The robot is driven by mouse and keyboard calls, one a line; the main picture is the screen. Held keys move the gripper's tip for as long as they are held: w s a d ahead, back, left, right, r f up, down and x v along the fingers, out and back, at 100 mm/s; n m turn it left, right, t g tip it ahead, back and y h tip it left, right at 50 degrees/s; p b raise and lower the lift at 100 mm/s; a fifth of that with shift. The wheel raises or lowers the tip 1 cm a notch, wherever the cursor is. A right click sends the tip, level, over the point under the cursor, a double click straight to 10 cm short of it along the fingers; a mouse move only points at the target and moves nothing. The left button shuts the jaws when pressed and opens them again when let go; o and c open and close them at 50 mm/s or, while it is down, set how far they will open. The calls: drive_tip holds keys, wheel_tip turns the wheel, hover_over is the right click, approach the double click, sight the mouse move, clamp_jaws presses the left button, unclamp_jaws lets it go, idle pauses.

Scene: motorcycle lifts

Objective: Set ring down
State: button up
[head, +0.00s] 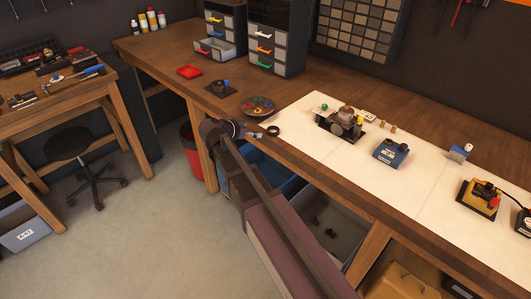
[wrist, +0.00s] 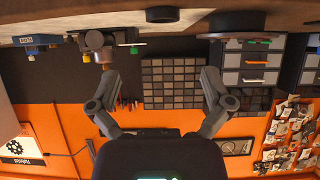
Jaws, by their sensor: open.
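A small black ring (head: 272,130) lies flat on the wooden bench, near its front edge and by the left corner of the white mat. In the wrist view, which is upside down, a dark ring-like shape (wrist: 162,14) shows at the top edge, between the lines of my fingers. My gripper (wrist: 159,73) has its two fingers spread wide with nothing between them. In the head view my gripper (head: 236,129) is at the bench's front edge, to the left of the ring and apart from it.
A dark round dish (head: 258,106) with coloured pieces lies behind the ring. A dark fixture (head: 341,123) and a blue box (head: 391,152) stand on the white mat (head: 428,168). Drawer units (head: 276,37) stand at the back. A blue bin (head: 272,172) is below the bench.

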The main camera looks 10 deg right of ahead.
drive_tip(key=s+d+f+n+g+y, duration=0.2)
drive_tip(key=s+f+n+y, duration=0.1)
drive_tip(key=s, duration=0.4)
drive_tip(key=s+d+f+n+g+y, duration=0.2)
drive_tip(key=s+d+f+n+y, duration=0.1)
drive_tip(key=s, duration=0.5)
drive_tip(key=s+d+f+n+g+y, duration=0.3)
drive_tip(key=s+n, duration=0.1)
drive_tip(key=s, duration=0.3)
drive_tip(key=shift+s+d+f+n+y, duration=0.15)
drive_tip(key=shift+s+f+n+y, duration=0.15)
drive_tip(key=shift+s+y, duration=0.1)
